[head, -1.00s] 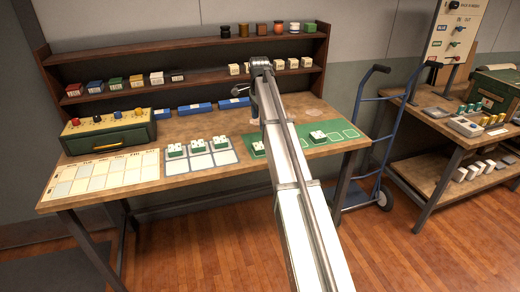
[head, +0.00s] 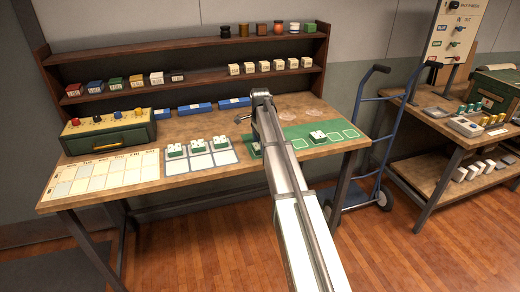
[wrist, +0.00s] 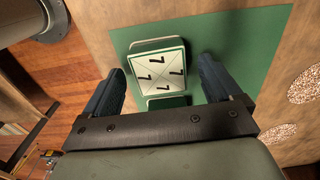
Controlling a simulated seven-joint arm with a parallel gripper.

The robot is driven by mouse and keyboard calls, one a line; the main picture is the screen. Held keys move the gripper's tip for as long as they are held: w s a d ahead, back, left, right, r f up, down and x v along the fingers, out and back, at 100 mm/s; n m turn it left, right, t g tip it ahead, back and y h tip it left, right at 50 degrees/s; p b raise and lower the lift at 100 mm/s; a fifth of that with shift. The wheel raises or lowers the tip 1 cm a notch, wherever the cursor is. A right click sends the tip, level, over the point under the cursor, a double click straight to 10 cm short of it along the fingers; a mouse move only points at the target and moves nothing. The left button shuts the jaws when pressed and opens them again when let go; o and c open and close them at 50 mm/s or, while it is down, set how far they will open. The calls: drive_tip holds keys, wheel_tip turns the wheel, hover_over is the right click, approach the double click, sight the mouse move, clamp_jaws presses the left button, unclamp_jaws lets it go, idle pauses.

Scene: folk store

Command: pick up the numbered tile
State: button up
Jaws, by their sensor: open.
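A white numbered tile (wrist: 158,70) with several black 7s and crossing lines lies on the green mat (wrist: 115,42) in the wrist view. My gripper (wrist: 158,66) is open, with one dark finger on each side of the tile and visible gaps between. The fingers are not closed on it. Another white-topped tile (head: 318,136) sits on the mat to the right of my arm.
Several tiles stand on a pale board (head: 201,160) to the left. A green box (head: 108,131) with knobs stands at the table's left. A shelf (head: 185,88) with small blocks runs behind. A blue hand truck (head: 362,130) stands right of the table.

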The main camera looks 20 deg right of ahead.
drive_tip(key=shift+f, duration=0.1)
drive_tip(key=shift+c, duration=0.2)
drive_tip(key=c, duration=1.2)
